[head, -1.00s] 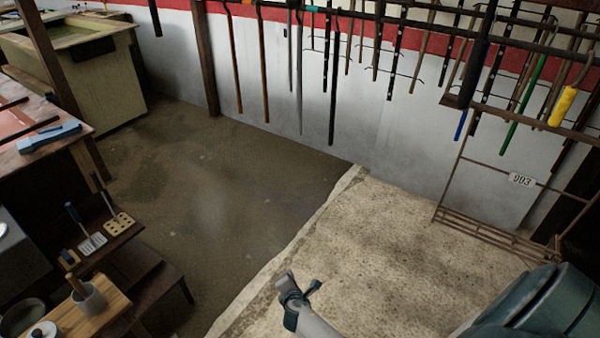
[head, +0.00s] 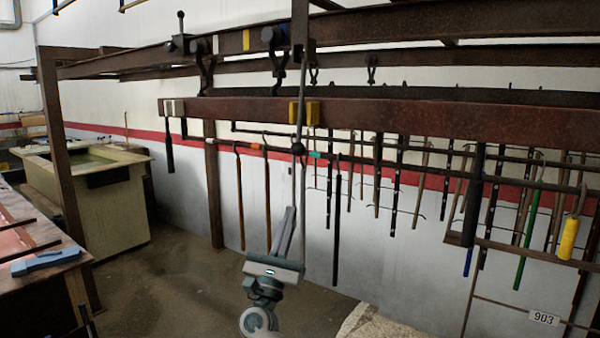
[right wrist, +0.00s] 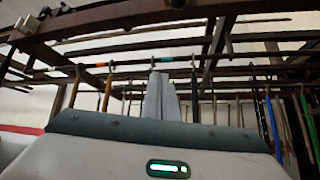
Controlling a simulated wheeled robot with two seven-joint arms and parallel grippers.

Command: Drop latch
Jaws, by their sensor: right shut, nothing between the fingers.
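My right gripper (head: 290,210) points upward in the middle of the head view, its fingers together and empty. Its fingers also show in the right wrist view (right wrist: 160,80), pointing up below the rails. Above it runs a rusty brown beam (head: 400,111) with a yellow block (head: 305,113) on its face. A thin grey rod (head: 301,85) hangs past the block, with a dark knob (head: 298,148) just above the fingertips; I cannot tell whether they touch. Black hooked fittings (head: 273,40) sit on the upper rail. Which part is the latch is unclear. My left gripper is not in view.
Several long tools hang from a rack against the wall behind, including one with a yellow handle (head: 568,239). A tank (head: 100,205) stands at the back left, and a workbench (head: 45,282) at the left edge. Overhead beams limit upward room.

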